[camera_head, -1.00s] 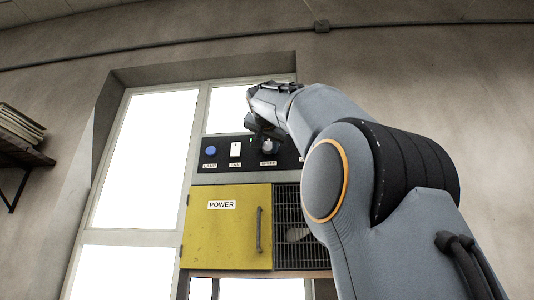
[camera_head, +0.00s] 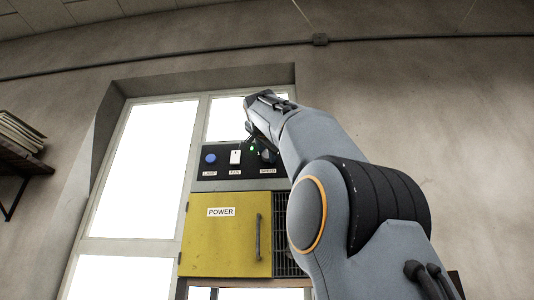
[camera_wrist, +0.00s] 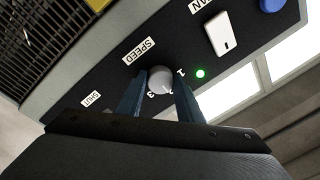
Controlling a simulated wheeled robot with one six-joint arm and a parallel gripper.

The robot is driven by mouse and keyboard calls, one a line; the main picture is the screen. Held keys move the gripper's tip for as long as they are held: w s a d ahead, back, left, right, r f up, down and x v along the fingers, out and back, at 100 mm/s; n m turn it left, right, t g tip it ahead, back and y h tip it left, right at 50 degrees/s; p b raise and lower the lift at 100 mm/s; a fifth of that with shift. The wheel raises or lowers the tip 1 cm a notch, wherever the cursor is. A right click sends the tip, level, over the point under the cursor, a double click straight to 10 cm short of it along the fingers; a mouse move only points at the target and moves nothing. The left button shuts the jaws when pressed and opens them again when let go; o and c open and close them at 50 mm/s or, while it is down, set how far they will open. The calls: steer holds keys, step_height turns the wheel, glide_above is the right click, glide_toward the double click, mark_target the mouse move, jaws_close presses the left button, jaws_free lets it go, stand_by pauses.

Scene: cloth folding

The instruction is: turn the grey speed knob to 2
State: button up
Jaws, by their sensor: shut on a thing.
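The grey speed knob (camera_wrist: 160,80) sits on the dark control panel (camera_wrist: 113,75) beside the label SPEED. My gripper (camera_wrist: 160,92) has one finger on each side of the knob in the wrist view and is shut on it. The numbers 1 and 3 show around the knob; the place of 2 is partly hidden by a finger. I cannot make out where the knob points. In the head view my gripper (camera_head: 262,145) reaches the panel's right part and hides most of the knob.
A green light (camera_wrist: 200,73) glows near the knob. A white fan switch (camera_wrist: 222,33) and a blue lamp button (camera_head: 210,158) sit on the same panel. Below is a yellow POWER door (camera_head: 222,245) with a handle, beside a dark grille (camera_head: 284,260).

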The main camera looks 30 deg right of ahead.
steer(key=o, duration=1.1)
steer(key=shift+c, duration=0.2)
steer(key=b+v, duration=0.3)
steer(key=v, duration=0.4)
steer(key=shift+s+a+b, duration=0.2)
steer(key=shift+s+b, duration=0.15)
